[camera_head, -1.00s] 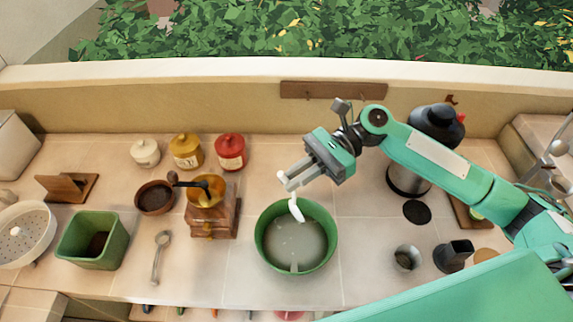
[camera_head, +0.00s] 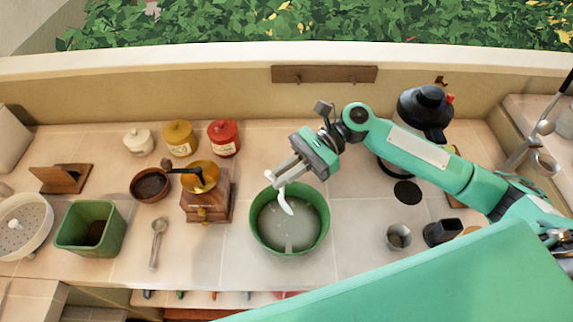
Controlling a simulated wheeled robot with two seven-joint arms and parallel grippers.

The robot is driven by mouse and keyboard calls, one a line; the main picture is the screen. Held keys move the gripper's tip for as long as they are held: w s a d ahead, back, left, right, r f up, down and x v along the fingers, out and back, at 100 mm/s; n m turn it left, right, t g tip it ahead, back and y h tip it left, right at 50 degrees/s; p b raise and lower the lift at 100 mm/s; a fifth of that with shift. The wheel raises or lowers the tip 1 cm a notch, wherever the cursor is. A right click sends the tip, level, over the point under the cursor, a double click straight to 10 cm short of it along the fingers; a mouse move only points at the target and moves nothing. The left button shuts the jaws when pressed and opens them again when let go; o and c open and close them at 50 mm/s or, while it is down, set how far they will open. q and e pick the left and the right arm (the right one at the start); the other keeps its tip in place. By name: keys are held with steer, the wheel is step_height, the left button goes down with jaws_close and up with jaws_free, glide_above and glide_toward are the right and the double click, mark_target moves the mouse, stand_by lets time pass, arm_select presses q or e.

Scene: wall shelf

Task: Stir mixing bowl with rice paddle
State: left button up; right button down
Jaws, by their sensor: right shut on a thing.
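The green mixing bowl (camera_head: 257,238) stands on the tiled counter in the middle of the view, with a pale grey-white content inside. My right gripper (camera_head: 280,180) is above the bowl's back rim, its fingers pointing down and to the left. It is shut on the white rice paddle (camera_head: 286,205), whose lower end hangs over the inside of the bowl. I cannot tell whether the paddle touches the content. My left gripper is not in view.
Three jars (camera_head: 179,138) stand behind. To the right are a metal cup (camera_head: 398,236) and a dark jug (camera_head: 425,110). Counter directly around the bowl is clear.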

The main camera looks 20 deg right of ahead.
mark_target(284, 188)
steer(key=shift+s+a+f, duration=0.2)
steer(key=shift+a+f, duration=0.1)
steer(key=shift+f, duration=0.4)
steer(key=shift+w+d+f+b, duration=0.1)
steer(key=shift+d+f+b, duration=0.15)
steer(key=shift+f, duration=0.6)
steer(key=shift+w+d+f+b, duration=0.15)
steer(key=shift+f+b, duration=0.2)
steer(key=shift+f, duration=0.5)
steer(key=shift+d+f+b, duration=0.2)
steer(key=shift+f+b, duration=0.05)
steer(key=shift+f, duration=0.65)
steer(key=shift+d+f+b, duration=0.2)
steer(key=shift+f+b, duration=0.1)
steer(key=shift+f, duration=0.6)
steer(key=shift+d+f+b, duration=0.2)
steer(key=shift+f+b, duration=0.05)
steer(key=shift+f, duration=0.65)
